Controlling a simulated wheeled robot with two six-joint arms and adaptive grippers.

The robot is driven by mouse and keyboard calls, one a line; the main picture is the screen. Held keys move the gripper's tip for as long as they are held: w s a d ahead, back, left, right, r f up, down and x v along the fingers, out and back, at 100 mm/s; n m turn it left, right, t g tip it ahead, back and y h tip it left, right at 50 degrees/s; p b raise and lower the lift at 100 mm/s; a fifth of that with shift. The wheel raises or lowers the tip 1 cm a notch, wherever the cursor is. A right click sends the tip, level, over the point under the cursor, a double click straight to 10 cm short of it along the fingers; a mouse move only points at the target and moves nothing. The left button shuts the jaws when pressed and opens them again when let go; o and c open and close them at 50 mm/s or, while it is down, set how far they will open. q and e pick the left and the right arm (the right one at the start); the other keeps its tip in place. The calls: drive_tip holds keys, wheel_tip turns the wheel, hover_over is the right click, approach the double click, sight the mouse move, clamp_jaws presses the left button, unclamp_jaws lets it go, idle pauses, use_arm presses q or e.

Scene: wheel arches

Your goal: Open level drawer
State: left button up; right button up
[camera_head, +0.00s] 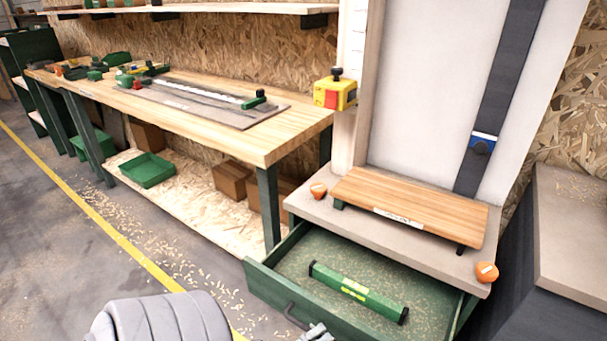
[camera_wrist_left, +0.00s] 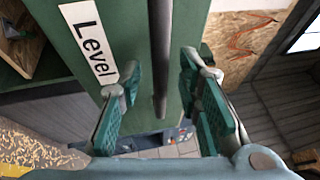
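The green drawer (camera_head: 262,285) under the grey-topped stand is pulled out, and a green level (camera_head: 357,291) lies inside it. Its front shows in the left wrist view with a white "Level" label (camera_wrist_left: 90,42). The dark bar handle (camera_head: 291,316) is on the drawer front; in the left wrist view the handle (camera_wrist_left: 160,55) runs down between the fingers, with gaps on both sides. My left gripper (camera_wrist_left: 163,100) is open around or just in front of the handle; I cannot tell how deep. In the head view only a bit of the left gripper (camera_head: 318,333) shows at the bottom edge. My right gripper is out of view.
A wooden board (camera_head: 410,205) lies on the stand's top (camera_head: 315,207), with orange knobs at the corners. A workbench (camera_head: 270,146) with tools stands to the left, a green bin (camera_head: 147,170) on its lower shelf. A dark cabinet stands right. Floor at left is open, with scattered shavings.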

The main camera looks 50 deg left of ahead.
use_arm(q)
drive_tip(key=s+f, duration=0.2)
drive_tip(key=s, duration=0.8)
drive_tip(key=shift+s+a, duration=0.35)
drive_tip(key=shift+s, duration=0.05)
